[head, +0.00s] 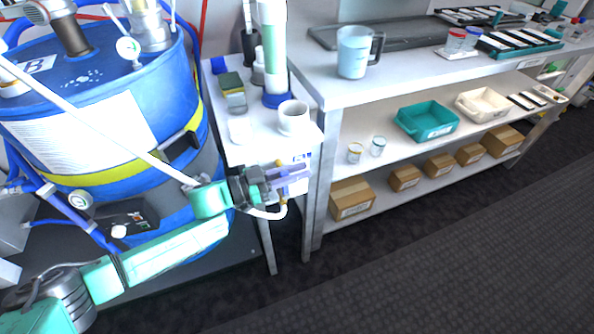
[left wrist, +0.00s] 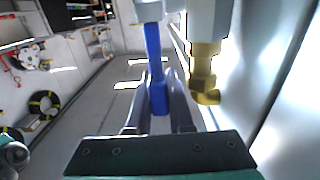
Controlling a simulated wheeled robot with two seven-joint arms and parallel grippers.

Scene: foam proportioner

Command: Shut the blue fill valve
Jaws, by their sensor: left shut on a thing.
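The blue fill valve shows in the left wrist view as a long blue lever handle (left wrist: 154,60) under a pale fitting, with a brass elbow spout (left wrist: 204,80) to its right. My left gripper (left wrist: 160,98) is shut on the lever, with one finger on each side of its lower end. In the head view my left gripper (head: 290,174) is at the front of the small white side table, just below the white mug. There its fingers cover most of the valve, and only small brass parts show above and below them. My right gripper is not in view.
A blue drum (head: 60,75) with a yellow band stands at the left, behind my left arm. A white mug (head: 293,117) and a green-filled cylinder (head: 273,55) stand on the side table (head: 250,150). A workbench with shelves (head: 410,90) runs right. The dark floor in front is clear.

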